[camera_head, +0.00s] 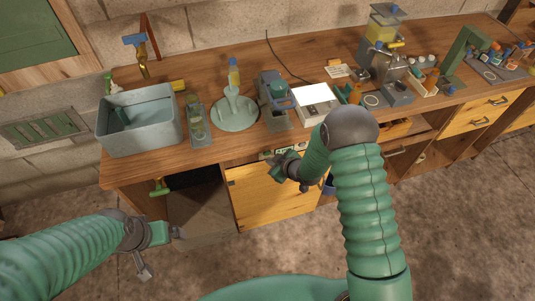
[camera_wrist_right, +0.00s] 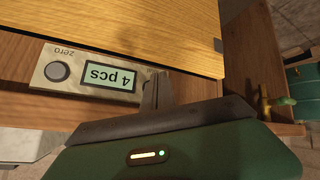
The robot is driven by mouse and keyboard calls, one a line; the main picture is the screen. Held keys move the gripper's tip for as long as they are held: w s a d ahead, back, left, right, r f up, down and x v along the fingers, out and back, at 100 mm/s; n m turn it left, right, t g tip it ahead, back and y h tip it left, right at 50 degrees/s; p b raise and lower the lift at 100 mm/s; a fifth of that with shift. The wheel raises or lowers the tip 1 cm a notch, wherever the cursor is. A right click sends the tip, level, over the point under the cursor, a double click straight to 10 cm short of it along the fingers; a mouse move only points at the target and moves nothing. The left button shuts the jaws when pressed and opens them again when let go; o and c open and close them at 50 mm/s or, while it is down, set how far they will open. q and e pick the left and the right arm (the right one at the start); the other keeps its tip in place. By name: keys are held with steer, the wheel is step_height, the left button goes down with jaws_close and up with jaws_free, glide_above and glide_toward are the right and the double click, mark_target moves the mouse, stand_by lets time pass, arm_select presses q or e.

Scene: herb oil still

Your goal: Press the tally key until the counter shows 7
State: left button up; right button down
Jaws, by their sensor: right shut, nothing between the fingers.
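The counter panel (camera_wrist_right: 95,75) is a pale strip on the bench's wooden front edge, upside down in the right wrist view. A round dark button (camera_wrist_right: 57,71) marked "zero" sits beside the display. In the head view the panel (camera_head: 266,154) is partly covered by my right gripper (camera_head: 276,168). That gripper is shut and empty, and its fingertips (camera_wrist_right: 157,92) are close to the panel beside the display. The tally key is hidden behind the fingers; contact cannot be told. My left gripper (camera_head: 178,233) is low at the left, away from the panel.
A yellow cabinet door (camera_head: 262,197) lies below the panel, with an open compartment (camera_head: 195,205) to its left. On the bench stand a grey basin (camera_head: 140,122), a round pale green stand (camera_head: 234,114), a white-topped box (camera_head: 315,99) and a press-like device (camera_head: 385,60).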

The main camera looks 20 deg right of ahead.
steer(key=shift+w+r, duration=0.1)
steer(key=shift+w, duration=0.3)
steer(key=shift+w, duration=0.4)
stand_by(0.8)
steer(key=shift+s, duration=0.85)
steer(key=s, duration=0.5)
stand_by(0.5)
